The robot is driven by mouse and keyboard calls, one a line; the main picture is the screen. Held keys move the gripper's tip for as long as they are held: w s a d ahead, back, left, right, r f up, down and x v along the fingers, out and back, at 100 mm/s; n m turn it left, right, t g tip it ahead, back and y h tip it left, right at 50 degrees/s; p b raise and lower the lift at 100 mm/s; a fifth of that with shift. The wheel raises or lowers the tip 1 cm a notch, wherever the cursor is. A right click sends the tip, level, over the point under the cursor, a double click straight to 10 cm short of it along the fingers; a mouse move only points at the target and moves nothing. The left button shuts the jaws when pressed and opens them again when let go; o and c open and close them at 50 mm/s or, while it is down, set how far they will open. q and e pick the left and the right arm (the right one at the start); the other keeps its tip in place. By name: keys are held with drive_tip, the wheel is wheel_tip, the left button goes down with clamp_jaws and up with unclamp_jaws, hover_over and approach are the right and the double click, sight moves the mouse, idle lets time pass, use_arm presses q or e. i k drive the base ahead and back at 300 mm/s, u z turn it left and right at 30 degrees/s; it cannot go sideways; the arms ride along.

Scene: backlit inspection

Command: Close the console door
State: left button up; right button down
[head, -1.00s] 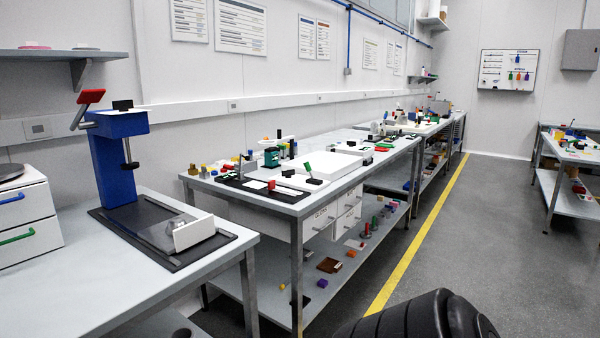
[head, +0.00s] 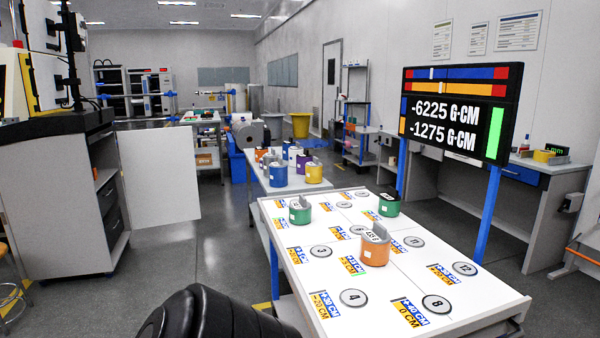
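A grey console (head: 45,190) with a dark top stands at the left of the head view. Its front shows an open shelf space and dark drawers (head: 113,205). A flat white panel (head: 158,177), which looks like the console door, stands upright and sticks out to the right from the console's front. It looks open. Its hinge line is hard to make out. Neither of my grippers is in view.
A white table (head: 335,318) with numbered circles and several coloured weights, such as an orange one (head: 375,250), fills the front right. A display (head: 460,112) stands over it on blue posts. Grey floor (head: 215,235) is clear between console and table.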

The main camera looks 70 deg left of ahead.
sight(159, 164)
drive_tip(key=u, duration=0.25)
drive_tip(key=i, duration=4.7)
drive_tip(key=u, duration=3.05)
drive_tip(key=i, duration=9.6)
